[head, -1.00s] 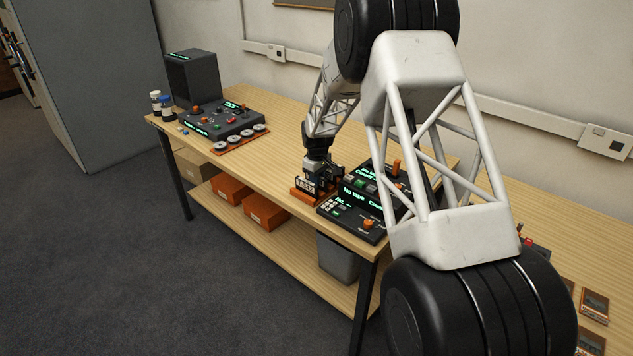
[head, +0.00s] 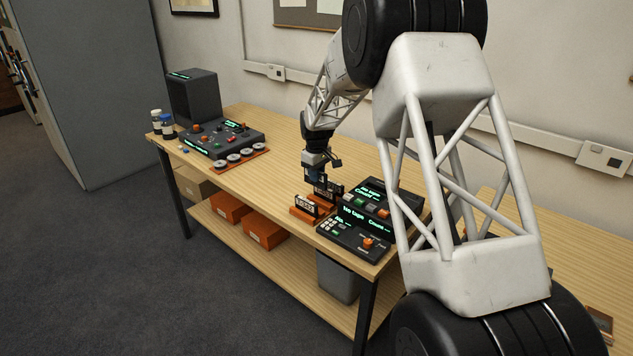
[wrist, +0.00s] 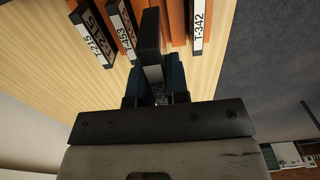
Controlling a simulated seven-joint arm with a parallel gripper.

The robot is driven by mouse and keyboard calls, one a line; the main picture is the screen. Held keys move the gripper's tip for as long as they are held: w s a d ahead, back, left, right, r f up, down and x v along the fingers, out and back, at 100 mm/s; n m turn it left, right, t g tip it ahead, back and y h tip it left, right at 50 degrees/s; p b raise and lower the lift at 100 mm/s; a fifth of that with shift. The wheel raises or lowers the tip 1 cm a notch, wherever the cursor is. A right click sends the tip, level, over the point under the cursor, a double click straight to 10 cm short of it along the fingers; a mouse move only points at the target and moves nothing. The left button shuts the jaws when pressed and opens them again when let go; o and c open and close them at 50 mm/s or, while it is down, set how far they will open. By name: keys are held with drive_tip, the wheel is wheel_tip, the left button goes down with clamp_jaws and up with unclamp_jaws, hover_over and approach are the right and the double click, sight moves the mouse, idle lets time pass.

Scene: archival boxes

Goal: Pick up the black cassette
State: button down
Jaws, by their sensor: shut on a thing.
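My gripper (wrist: 155,78) is shut on a black cassette (wrist: 150,35), held on edge between its blue fingers in the wrist view. A pale label strip runs along the cassette's edge, mostly hidden by the fingers. In the head view my gripper (head: 316,174) is just above the orange cassette racks (head: 304,214) on the bench. The held cassette is too small to make out clearly there. Other black cassettes stand in the racks: T-215 (wrist: 92,35), T-453 (wrist: 122,28) and T-342 (wrist: 197,28).
Dark tape consoles (head: 353,233) stand right of the racks, near the bench's front edge. A control panel (head: 213,136), a dark speaker-like box (head: 194,95) and small bottles (head: 166,126) are at the bench's left end.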

drive_tip(key=shift+r, duration=0.1)
idle(0.6)
drive_tip(key=w+d, duration=0.1)
drive_tip(key=d, duration=2.2)
drive_tip(key=shift+w+r, duration=0.2)
drive_tip(key=shift+f, duration=0.15)
drive_tip(key=shift+f, duration=1.35)
drive_tip(key=shift+f, duration=0.25)
drive_tip(key=shift+f, duration=0.45)
drive_tip(key=shift+f, duration=0.2)
drive_tip(key=shift+f, duration=0.45)
